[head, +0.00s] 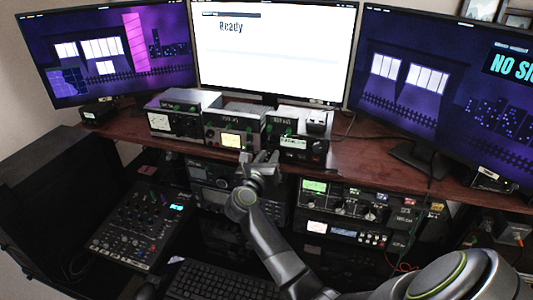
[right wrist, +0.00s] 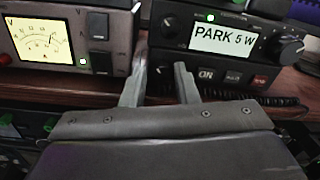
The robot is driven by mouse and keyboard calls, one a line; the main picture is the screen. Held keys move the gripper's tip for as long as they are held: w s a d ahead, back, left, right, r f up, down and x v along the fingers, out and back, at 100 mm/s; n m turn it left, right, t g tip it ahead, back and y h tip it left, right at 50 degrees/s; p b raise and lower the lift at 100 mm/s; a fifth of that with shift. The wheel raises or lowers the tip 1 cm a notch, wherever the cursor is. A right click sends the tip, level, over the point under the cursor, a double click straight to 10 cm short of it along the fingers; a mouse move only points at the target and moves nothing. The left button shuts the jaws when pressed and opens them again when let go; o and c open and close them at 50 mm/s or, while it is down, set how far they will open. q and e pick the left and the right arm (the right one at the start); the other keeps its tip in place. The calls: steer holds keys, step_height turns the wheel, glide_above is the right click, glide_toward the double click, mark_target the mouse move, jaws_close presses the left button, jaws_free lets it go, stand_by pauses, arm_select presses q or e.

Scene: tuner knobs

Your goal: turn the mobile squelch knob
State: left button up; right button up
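The mobile radio (head: 318,147) stands on the wooden shelf below the middle monitor. In the right wrist view its lit display (right wrist: 224,39) reads "PARK 5 W", with a large dark knob (right wrist: 290,48) to the right of it. A small dark knob (right wrist: 171,22) sits left of the display. I cannot read a label that tells which knob is squelch. My right gripper (head: 265,158) is in front of the shelf, just below and left of the radio. In the right wrist view its two fingers (right wrist: 160,88) are apart with nothing between them. My left gripper is out of view.
A meter unit (head: 234,130) with a lit yellow dial stands left of the radio. A mixer (head: 143,227) and a keyboard (head: 215,282) lie lower down. More rack radios (head: 345,238) sit under the shelf edge. A coiled cord (right wrist: 262,100) runs below the mobile radio.

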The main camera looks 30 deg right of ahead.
steer(key=shift+s+a+r, duration=0.1)
steer(key=shift+s, duration=0.05)
steer(key=shift+c, duration=0.6)
jaws_close()
steer(key=shift+m+b, duration=0.3)
steer(key=shift+b, duration=0.3)
steer(key=m+b, duration=0.2)
steer(key=b, duration=0.1)
steer(key=shift+f+m, duration=0.2)
steer(key=shift+m, duration=0.2)
steer(key=shift+r+m+b, duration=0.2)
steer(key=shift+m+b, duration=0.25)
steer(key=shift+m, duration=0.15)
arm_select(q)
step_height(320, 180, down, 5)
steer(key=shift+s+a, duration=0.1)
